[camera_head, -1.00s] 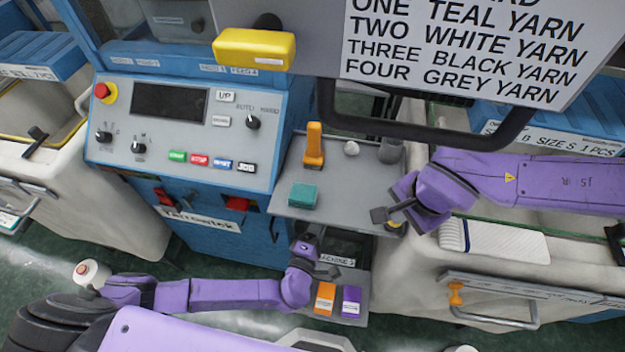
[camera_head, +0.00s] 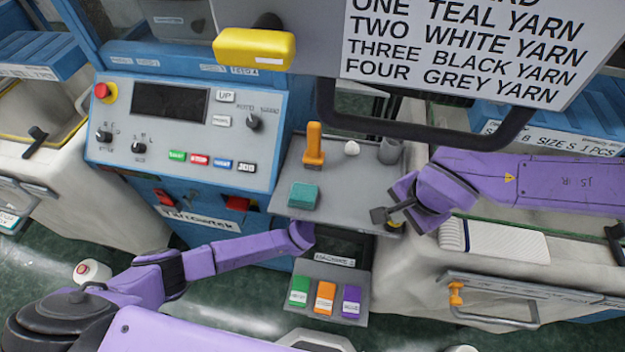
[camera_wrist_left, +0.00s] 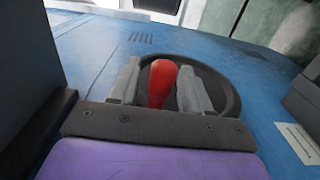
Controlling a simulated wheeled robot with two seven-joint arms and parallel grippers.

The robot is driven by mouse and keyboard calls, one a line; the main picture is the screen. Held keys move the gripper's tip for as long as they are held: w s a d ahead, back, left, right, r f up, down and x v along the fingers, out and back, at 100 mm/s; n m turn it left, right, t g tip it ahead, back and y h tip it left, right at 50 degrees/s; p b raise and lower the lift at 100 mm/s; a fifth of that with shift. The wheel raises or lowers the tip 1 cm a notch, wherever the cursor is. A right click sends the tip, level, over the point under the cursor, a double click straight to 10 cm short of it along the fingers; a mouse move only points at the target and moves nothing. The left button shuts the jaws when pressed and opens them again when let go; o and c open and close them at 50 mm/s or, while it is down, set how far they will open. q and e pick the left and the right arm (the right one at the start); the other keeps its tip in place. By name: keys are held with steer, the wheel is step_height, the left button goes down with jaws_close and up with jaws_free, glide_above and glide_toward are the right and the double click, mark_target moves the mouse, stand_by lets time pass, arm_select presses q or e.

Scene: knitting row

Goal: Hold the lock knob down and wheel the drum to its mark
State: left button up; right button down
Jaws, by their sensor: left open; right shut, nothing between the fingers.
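A red handle (camera_wrist_left: 162,80) stands on a dark round wheel (camera_wrist_left: 230,98) in a blue panel, in the left wrist view. My left gripper (camera_wrist_left: 158,90) is open, with one finger on each side of the handle. In the head view its fingers are hidden below the grey shelf. My right gripper (camera_head: 381,215) is shut and empty at the shelf's right front corner. A small yellow part, perhaps the lock knob (camera_head: 396,225), shows just under it. I cannot tell whether they touch or whether it is pressed. The drum and its mark cannot be made out.
Green, orange and purple packs (camera_head: 325,298) sit on a lower tray.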

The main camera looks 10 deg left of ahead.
steer(key=shift+s+f, duration=0.1)
steer(key=shift+f, duration=0.05)
arm_select(q)
jaws_close()
steer(key=shift+s+f, duration=0.1)
steer(key=shift+f, duration=0.1)
steer(key=shift+s+f+t, duration=0.25)
steer(key=shift+f+t, duration=0.2)
steer(key=shift+f, duration=0.25)
steer(key=shift+s+f+t, duration=0.2)
steer(key=shift+f+t, duration=0.2)
steer(key=shift+f, duration=0.35)
steer(key=shift+s+f+t, duration=0.25)
steer(key=shift+f+t, duration=0.2)
steer(key=shift+f, duration=0.25)
